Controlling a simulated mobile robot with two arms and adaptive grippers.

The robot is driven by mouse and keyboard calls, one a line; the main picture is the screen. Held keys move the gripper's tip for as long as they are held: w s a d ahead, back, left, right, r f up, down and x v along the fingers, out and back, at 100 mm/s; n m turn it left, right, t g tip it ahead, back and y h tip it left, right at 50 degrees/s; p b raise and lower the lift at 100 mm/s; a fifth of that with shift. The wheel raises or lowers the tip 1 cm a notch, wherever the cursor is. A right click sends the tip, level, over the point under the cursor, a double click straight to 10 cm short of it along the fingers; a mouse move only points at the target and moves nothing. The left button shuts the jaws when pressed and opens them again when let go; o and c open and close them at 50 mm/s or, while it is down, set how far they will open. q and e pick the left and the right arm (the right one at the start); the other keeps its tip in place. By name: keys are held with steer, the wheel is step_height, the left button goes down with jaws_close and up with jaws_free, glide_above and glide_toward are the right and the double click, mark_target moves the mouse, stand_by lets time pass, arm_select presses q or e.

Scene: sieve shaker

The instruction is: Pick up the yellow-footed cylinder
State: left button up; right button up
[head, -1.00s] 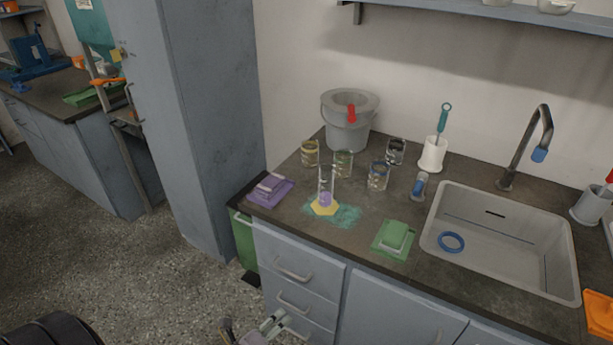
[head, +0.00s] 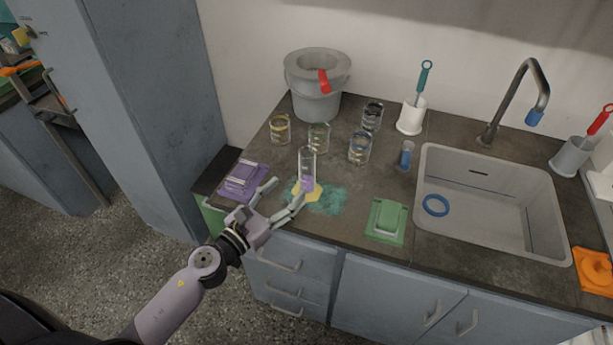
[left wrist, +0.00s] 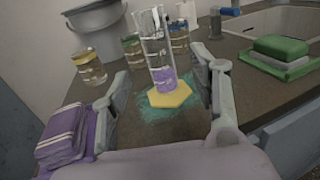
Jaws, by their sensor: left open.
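The yellow-footed cylinder (head: 307,165) stands upright on the counter, a tall clear glass with purple content low inside and a yellow hexagonal foot. A teal stain lies under and beside it. My left gripper (head: 283,194) is open and empty, just in front of and to the left of the cylinder, at the counter's front edge. In the left wrist view the cylinder (left wrist: 158,60) stands ahead between the two spread fingers (left wrist: 170,92), which do not appear to touch it. My right gripper is not in view.
A purple cloth (head: 243,181) lies left of the gripper. Several glass beakers, one with a yellow band (head: 280,129), stand behind the cylinder, with a grey bucket (head: 317,88) farther back.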

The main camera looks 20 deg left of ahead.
mark_target(302, 176)
arm_select(q)
steer(key=x, duration=0.4)
steer(key=shift+p, duration=0.35)
steer(key=shift+w+d+f, duration=0.1)
steer(key=shift+w+d, duration=0.05)
steer(key=shift+w, duration=0.3)
steer(key=x, duration=0.4)
steer(key=shift+w+f, duration=0.25)
steer(key=shift+f, duration=0.15)
steer(key=shift+w, duration=0.15)
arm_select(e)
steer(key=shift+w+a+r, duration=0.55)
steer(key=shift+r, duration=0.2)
arm_select(q)
steer(key=shift+c, duration=0.5)
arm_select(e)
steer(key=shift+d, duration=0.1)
arm_select(q)
steer(key=shift+c, duration=0.6)
jaws_close()
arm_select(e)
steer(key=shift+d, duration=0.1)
